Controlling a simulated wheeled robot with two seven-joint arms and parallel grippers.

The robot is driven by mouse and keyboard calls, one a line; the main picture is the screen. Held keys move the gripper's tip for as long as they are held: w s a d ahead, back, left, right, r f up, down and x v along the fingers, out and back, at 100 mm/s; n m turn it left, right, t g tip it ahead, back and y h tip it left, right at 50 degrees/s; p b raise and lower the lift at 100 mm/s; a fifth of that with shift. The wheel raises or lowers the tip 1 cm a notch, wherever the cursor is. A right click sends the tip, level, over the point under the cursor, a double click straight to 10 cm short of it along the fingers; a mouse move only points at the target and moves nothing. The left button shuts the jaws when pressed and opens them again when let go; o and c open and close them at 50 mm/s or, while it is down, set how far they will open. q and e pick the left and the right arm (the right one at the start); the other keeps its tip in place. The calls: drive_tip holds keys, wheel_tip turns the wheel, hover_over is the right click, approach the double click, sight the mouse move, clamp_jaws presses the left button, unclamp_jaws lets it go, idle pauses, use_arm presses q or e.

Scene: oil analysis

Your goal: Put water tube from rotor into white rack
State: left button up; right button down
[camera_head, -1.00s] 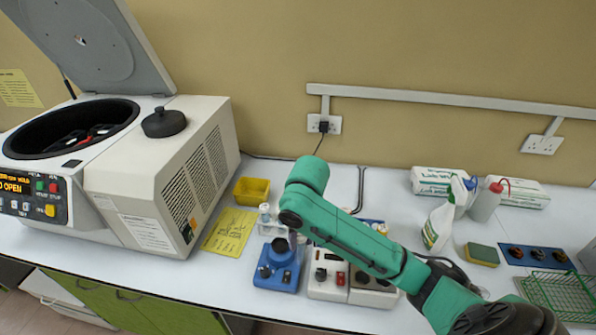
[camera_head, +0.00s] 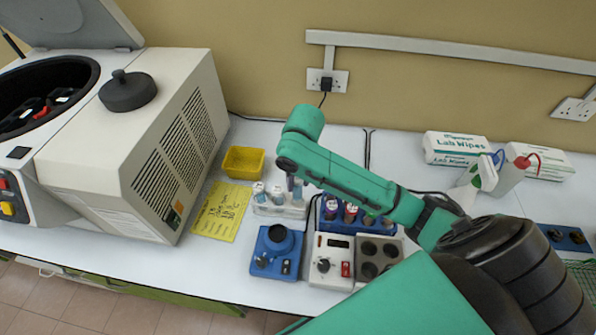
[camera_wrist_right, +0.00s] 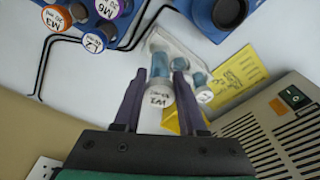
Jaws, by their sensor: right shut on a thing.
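In the head view, my right gripper (camera_head: 294,187) points down at the right end of the white rack (camera_head: 266,210), partly hidden by my arm. In the right wrist view, its two fingers (camera_wrist_right: 160,70) are shut on a tube with a white labelled cap and bluish body (camera_wrist_right: 159,94). The held tube's lower end is at the white rack (camera_wrist_right: 190,50); I cannot tell how deep it sits. The rotor (camera_head: 40,108) lies in the open centrifuge bowl at left. My left gripper is out of view.
A blue rack (camera_head: 345,224) of colour-capped tubes stands right of the white rack. A blue mixer (camera_head: 276,250) and a grey heating block (camera_head: 380,262) stand in front. A yellow tray (camera_head: 244,162) and yellow note (camera_head: 221,210) lie left, beside the centrifuge (camera_head: 150,150).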

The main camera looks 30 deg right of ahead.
sight(298, 194)
drive_tip(key=f, duration=0.2)
drive_tip(key=w+f, duration=0.1)
drive_tip(key=f, duration=0.1)
drive_tip(key=shift+w+d, duration=0.1)
drive_tip(key=shift+d, duration=0.25)
drive_tip(key=shift+s+a+f, duration=0.1)
drive_tip(key=shift+s+f, duration=0.05)
drive_tip(key=shift+f, duration=0.3)
drive_tip(key=shift+s+a+f, duration=0.1)
drive_tip(key=shift+f, duration=0.3)
drive_tip(key=shift+f+b, duration=0.3)
drive_tip(key=shift+f, duration=0.3)
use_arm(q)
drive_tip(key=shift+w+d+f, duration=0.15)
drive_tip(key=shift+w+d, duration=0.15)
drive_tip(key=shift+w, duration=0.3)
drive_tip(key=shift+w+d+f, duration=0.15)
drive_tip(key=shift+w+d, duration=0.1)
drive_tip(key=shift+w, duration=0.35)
use_arm(e)
drive_tip(key=shift+w+f, duration=0.1)
drive_tip(key=shift+f, duration=0.05)
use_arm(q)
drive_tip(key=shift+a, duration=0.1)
use_arm(e)
drive_tip(key=shift+c, duration=1.9)
unclamp_jaws()
